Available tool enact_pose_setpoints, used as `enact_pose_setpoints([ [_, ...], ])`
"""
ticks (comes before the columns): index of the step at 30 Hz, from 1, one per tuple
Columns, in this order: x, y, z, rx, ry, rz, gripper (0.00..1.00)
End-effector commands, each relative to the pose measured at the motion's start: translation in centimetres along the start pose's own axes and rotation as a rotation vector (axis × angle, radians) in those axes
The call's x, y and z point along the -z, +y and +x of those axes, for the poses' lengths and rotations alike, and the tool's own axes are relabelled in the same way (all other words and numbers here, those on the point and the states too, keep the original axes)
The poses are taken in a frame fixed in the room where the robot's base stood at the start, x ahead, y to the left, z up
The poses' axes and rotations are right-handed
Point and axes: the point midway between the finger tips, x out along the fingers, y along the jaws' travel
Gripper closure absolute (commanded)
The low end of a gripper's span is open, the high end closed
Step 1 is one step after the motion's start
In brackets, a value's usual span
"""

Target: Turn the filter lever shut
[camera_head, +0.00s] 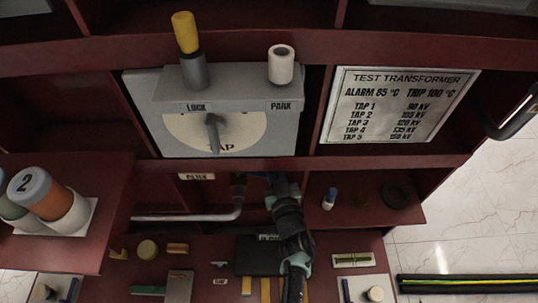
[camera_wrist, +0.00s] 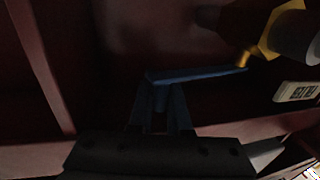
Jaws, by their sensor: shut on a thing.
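The blue filter lever (camera_wrist: 205,74) lies nearly level across the wrist view. Its right end meets a brass valve (camera_wrist: 262,42) with a grey fitting beside it. My gripper (camera_wrist: 161,98) is shut on the lever near its free left end; its fingers hide part of it. In the head view, my gripper (camera_head: 275,184) reaches into the recess under the tap panel, right of the dark valve body and grey pipe (camera_head: 195,216). The FILTER label (camera_head: 196,176) is left of the valve.
The grey tap panel (camera_head: 216,112) with LOCK and PARK marks is above my gripper. A red shelf edge (camera_head: 340,163) runs just over it. Small parts lie on the lower shelf around my arm. A dark ring (camera_head: 397,195) lies to the right.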

Motion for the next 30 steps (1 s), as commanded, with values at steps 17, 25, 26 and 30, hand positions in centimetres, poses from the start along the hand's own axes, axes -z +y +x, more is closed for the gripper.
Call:
enact_pose_setpoints([
  [17, -0.09, -0.23, 1.05, 0.138, -0.003, 0.003, 1.00],
  [25, -0.12, -0.27, 1.06, 0.141, -0.004, 0.002, 1.00],
  [26, -0.12, -0.27, 1.06, 0.141, -0.004, 0.002, 1.00],
  [30, -0.13, -0.27, 1.05, 0.141, -0.005, 0.002, 0.77],
])
